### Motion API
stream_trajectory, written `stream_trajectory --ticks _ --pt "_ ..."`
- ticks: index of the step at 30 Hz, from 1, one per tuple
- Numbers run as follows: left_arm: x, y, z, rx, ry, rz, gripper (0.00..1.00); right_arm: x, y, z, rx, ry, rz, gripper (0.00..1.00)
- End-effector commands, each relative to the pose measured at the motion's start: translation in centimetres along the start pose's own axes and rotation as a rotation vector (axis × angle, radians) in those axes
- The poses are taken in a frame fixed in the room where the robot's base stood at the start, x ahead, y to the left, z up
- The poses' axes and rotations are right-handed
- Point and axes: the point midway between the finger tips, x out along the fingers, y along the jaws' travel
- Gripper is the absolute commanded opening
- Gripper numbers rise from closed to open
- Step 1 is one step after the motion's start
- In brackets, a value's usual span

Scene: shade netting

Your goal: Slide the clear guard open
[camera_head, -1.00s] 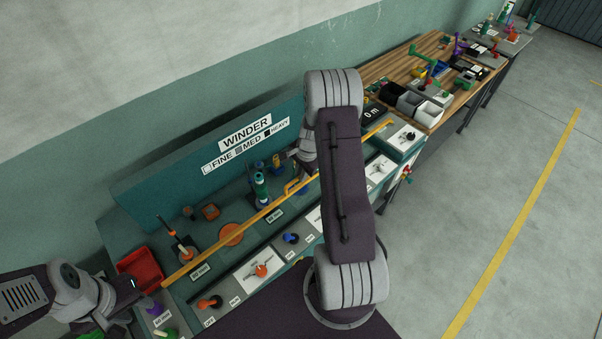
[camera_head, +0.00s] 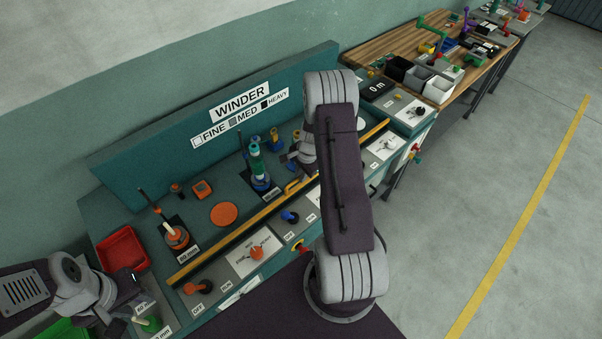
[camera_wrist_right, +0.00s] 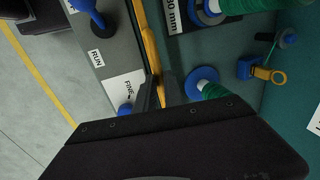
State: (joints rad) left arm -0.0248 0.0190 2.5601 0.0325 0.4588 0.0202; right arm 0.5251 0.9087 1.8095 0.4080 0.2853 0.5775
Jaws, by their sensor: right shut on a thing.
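The clear guard shows by its yellow front bar (camera_head: 225,243), which runs slantwise along the winder bench; its clear sheet is hard to make out. A small yellow handle (camera_head: 293,187) stands on the bar near my right arm. My right gripper (camera_wrist_right: 157,88) is shut on the yellow handle in the right wrist view, beside the yellow bar (camera_wrist_right: 147,40).
Behind the bar are an orange disc (camera_head: 224,214), a green spool (camera_head: 257,165) and a red bin (camera_head: 124,247). A wooden bench (camera_head: 415,50) stands beyond; the floor at right is clear.

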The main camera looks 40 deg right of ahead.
Motion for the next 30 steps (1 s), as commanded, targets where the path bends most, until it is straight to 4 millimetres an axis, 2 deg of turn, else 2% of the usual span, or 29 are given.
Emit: stream_trajectory --ticks 6,7,9,20,23,30 --pt "-0.1 0.0 0.0 0.000 0.000 0.000 0.36 -0.1 -0.1 -0.1 0.001 0.003 -0.002 0.00" --pt "-0.1 0.0 0.0 0.000 0.000 0.000 0.36 -0.2 -0.1 -0.1 0.001 0.003 -0.002 0.15" --pt "-0.1 0.0 0.0 0.000 0.000 0.000 0.36 -0.2 -0.1 -0.1 0.001 0.003 -0.002 0.34" --pt "-0.1 0.0 0.0 0.000 0.000 0.000 0.36 -0.6 -0.1 -0.1 0.000 0.002 -0.003 0.34" --pt "-0.1 0.0 0.0 0.000 0.000 0.000 0.36 -2.1 -0.2 -0.2 0.001 0.004 -0.006 0.34" --pt "0.2 0.0 0.0 0.000 0.000 0.000 0.36 -7.3 -0.1 -0.2 0.001 0.004 -0.005 0.34"
